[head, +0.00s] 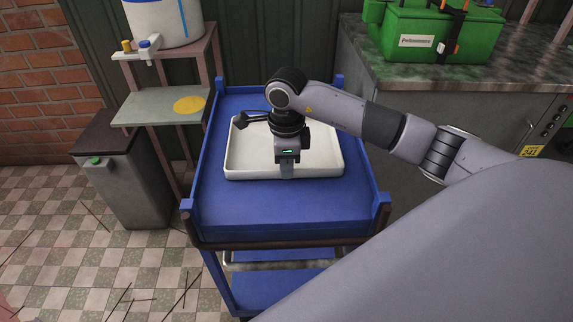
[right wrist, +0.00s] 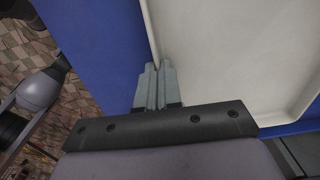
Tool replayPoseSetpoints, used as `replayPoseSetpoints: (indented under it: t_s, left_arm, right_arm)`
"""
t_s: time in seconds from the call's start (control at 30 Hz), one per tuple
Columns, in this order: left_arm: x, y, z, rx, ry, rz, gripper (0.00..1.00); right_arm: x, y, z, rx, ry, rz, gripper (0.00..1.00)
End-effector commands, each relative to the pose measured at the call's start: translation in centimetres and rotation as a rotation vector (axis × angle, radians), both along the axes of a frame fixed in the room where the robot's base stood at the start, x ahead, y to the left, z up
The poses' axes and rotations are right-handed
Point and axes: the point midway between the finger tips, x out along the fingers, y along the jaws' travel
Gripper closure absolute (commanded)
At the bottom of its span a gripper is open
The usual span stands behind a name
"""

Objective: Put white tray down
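The white tray (head: 236,160) is a shallow rectangular tray with a raised rim. In the head view it is level over the top shelf of the blue cart (head: 250,212); I cannot tell whether it is fully touching the shelf. It looks empty where I can see, but my right arm hides part of its middle. My right gripper (head: 287,171) points down at the tray's near rim. In the right wrist view the fingers (right wrist: 158,84) are close together with the rim of the tray (right wrist: 150,35) running between them. My left gripper is not in view.
The cart has raised blue corner posts and a dark front bar (head: 285,243). A side stand (head: 150,108) and a grey bin (head: 125,180) are at the left. A counter with a green box (head: 440,32) is at the right. Bare shelf shows in front of the tray.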

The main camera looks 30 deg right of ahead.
Motion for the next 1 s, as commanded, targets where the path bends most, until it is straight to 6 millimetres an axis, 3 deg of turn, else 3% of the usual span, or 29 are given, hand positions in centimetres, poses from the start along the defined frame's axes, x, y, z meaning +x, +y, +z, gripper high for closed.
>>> replayPoseSetpoints:
  t_s: [0.13,0.2,0.23,0.63,1.0]
  left_arm:
    - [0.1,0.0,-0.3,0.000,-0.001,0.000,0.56]
    - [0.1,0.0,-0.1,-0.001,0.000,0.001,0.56]
    - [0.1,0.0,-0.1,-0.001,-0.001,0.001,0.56]
    - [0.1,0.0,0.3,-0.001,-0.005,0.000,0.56]
    - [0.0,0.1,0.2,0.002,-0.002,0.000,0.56]
  right_arm:
    - [0.1,0.0,-0.3,0.000,-0.004,-0.001,1.00]
    - [0.0,0.0,-0.2,0.000,0.000,0.000,0.72]
    - [0.0,0.0,-0.2,0.000,0.000,0.000,0.70]
    - [0.0,0.0,0.6,0.000,-0.002,0.000,0.70]
    - [0.0,0.0,8.2,0.000,-0.004,0.000,0.70]
